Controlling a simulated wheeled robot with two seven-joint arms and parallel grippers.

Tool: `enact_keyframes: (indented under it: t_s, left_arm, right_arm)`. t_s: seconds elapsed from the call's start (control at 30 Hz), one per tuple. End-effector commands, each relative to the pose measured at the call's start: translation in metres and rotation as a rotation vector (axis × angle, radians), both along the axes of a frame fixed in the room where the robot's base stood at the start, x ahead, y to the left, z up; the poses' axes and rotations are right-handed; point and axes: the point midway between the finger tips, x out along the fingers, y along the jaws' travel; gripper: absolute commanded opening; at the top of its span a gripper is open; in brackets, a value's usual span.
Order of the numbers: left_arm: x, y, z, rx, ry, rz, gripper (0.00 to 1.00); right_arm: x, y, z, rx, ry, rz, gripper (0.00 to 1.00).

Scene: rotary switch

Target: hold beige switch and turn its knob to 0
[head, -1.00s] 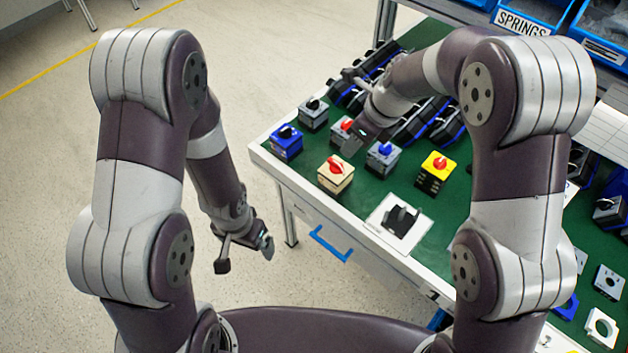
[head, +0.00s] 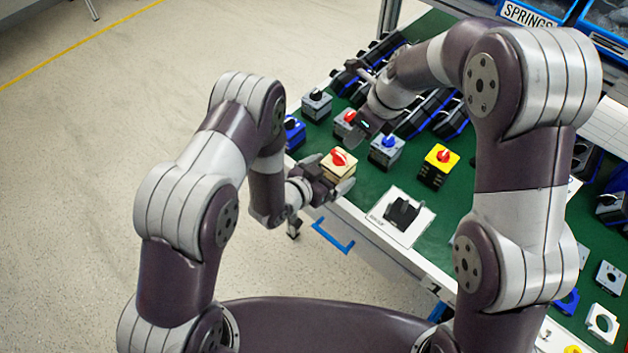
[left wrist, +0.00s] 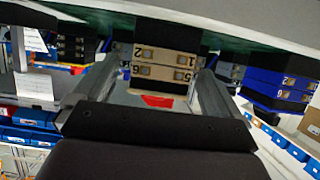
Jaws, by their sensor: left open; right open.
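The beige switch (head: 340,170) with a red knob (head: 338,157) sits near the front edge of the green table. My left gripper (head: 336,182) is open, low at the table's front edge, with its fingers around the switch. In the left wrist view, which looks upside down, the beige switch (left wrist: 163,68) lies between the two open fingers, with gaps at its sides, and a bit of red knob shows below it. I cannot read the knob's position. My right gripper (head: 362,100) is open above the table, close to a grey switch with a red knob (head: 345,122).
A blue switch (head: 294,132) stands left of the beige one; a grey switch with a blue knob (head: 387,150) and a yellow-topped switch (head: 438,163) stand right. A white plate with a black switch (head: 402,212) lies nearer the front. A blue drawer handle (head: 333,236) sticks out below.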

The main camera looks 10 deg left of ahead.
Motion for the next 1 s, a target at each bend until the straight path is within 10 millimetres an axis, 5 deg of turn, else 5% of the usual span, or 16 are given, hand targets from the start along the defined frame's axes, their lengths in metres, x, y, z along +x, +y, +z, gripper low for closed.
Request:
enact_keyframes:
  t_s: [0.2,0.53,0.73,1.0]
  left_arm:
    - [0.024,-0.017,-0.012,0.000,0.000,0.000,0.98]
    - [0.028,-0.020,-0.014,0.000,0.002,0.002,0.98]
    - [0.027,-0.020,-0.014,0.001,0.002,0.001,0.34]
    - [0.027,-0.020,-0.014,0.001,0.002,0.001,0.34]
  right_arm:
    - [0.000,0.000,0.000,0.000,0.000,0.000,0.43]
    - [0.000,0.000,0.000,0.000,0.000,0.000,0.43]
    - [0.000,0.000,0.000,0.000,0.000,0.000,0.43]
    - [0.005,0.034,-0.001,-0.060,-0.003,0.062,0.36]
